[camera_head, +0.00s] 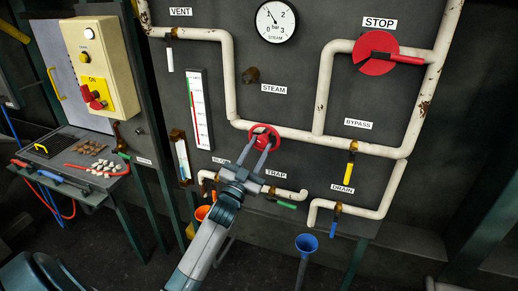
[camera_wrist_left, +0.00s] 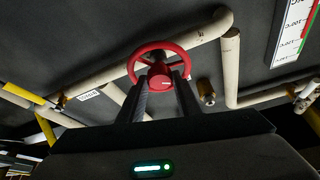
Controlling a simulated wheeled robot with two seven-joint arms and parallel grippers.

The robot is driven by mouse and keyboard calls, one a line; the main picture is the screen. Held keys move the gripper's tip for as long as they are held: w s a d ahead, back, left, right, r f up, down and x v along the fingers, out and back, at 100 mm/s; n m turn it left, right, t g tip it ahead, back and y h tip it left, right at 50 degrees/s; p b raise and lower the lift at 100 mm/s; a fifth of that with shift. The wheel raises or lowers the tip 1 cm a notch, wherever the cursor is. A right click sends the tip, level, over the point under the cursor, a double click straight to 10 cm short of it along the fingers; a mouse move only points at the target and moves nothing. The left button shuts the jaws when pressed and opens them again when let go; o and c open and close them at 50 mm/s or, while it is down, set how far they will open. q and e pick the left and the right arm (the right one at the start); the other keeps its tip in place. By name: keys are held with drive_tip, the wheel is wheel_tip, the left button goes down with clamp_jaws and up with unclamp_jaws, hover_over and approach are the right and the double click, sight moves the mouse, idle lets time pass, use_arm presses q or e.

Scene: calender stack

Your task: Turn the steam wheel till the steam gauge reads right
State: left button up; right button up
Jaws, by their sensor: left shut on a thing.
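The red steam wheel (camera_head: 266,129) sits on the white pipe below the STEAM label (camera_head: 273,88). It also shows in the left wrist view (camera_wrist_left: 142,54), with its red hub between my fingers. My left gripper (camera_head: 262,147) reaches it from below and is shut on the wheel, one finger on each side of the hub; the fingers hide its lower part in the wrist view (camera_wrist_left: 163,78). The round white steam gauge (camera_head: 275,22) is at the top, marked in bar. Its needle points up and left, near the 1. My right gripper is not in view.
A yellow BYPASS handle (camera_head: 348,173) and a blue DRAIN handle (camera_head: 333,229) hang at lower right. A brown stub (camera_head: 250,75) juts out above the steam wheel. A bench (camera_head: 70,185) stands at the left.

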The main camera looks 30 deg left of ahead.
use_arm(q)
drive_tip(key=shift+m, duration=0.5)
drive_tip(key=o, duration=1)
drive_tip(key=shift+o, duration=0.2)
drive_tip(key=shift+s+f, duration=0.3)
drive_tip(key=shift+s, duration=0.15)
drive_tip(key=b+v, duration=0.6)
drive_tip(key=v, duration=1)
drive_tip(key=shift+s+a, duration=0.2)
drive_tip(key=shift+s, duration=0.1)
